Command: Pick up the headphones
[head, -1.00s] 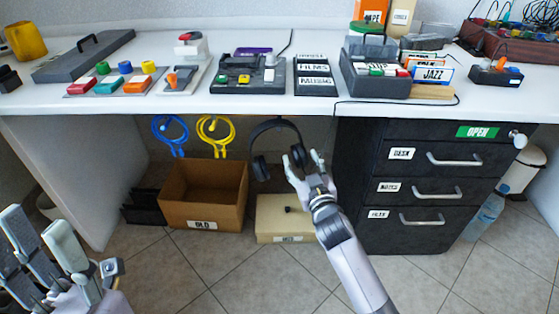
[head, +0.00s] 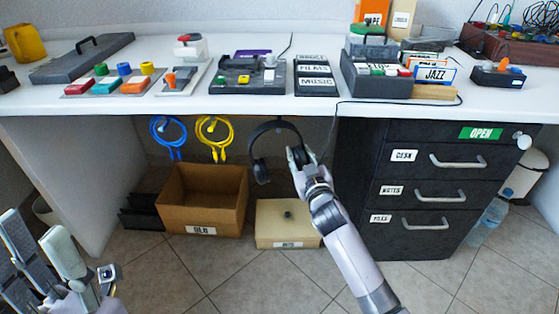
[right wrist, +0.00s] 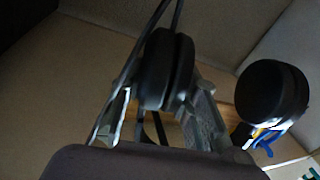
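The black headphones (head: 260,171) hang under the front edge of the white desk, headband up. My right gripper (head: 302,157) is at their right ear cup. In the right wrist view, that ear cup (right wrist: 166,72) lies between the two fingers of my right gripper (right wrist: 160,96). The fingers look apart, with a small gap on the left side of the cup; contact on the right side is hard to tell. The other ear cup (right wrist: 271,92) is to the right, outside the fingers. My left gripper (head: 42,228) is open and empty at the lower left.
Blue (head: 168,137) and yellow (head: 214,137) cables hang left of the headphones. A cardboard box (head: 202,207) and a beige box (head: 287,222) are on the floor below. A black drawer cabinet (head: 425,220) stands close on the right.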

